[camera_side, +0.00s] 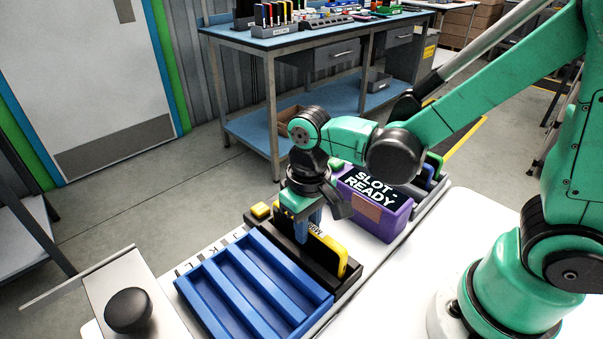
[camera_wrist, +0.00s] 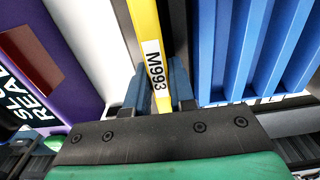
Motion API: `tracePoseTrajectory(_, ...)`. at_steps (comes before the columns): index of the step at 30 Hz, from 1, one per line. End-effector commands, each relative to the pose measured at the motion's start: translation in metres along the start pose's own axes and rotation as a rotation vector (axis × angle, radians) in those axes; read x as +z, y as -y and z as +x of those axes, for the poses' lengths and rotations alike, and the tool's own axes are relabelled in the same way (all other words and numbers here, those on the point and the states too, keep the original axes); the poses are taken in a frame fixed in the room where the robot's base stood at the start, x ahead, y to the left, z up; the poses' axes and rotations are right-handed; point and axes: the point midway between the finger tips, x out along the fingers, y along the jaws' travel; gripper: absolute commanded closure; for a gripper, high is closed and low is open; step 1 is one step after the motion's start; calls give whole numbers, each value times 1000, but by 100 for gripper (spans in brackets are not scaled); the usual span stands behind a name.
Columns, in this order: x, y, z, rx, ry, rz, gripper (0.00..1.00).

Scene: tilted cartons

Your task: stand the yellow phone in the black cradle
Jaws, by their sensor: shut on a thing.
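The black cradle (camera_side: 318,266) is a long dark block beside the blue tray. The phone's lower edge appears to be in or right over the cradle; its bottom is hidden, so I cannot tell how deep it sits.
A blue slotted tray (camera_side: 250,280) lies directly left of the cradle. A purple box (camera_side: 378,208) with a "SLOT READY" screen stands to the right. A small yellow block (camera_side: 261,210) is at the cradle's far end. A black knob (camera_side: 129,311) is at the front left.

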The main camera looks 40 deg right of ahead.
Motion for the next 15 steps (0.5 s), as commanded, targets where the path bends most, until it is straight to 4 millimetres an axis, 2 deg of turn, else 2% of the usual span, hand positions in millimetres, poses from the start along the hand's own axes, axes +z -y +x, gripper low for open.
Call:
tracePoseTrajectory(3, 0, 0, 0, 0, 0, 0, 100)
tracePoseTrajectory(4, 0, 0, 0, 0, 0, 0, 75)
tracePoseTrajectory(7, 0, 0, 0, 0, 0, 0, 46)
tracePoseTrajectory(8, 0, 0, 0, 0, 0, 0, 44)
tracePoseTrajectory(15, 0, 0, 0, 0, 0, 0, 44)
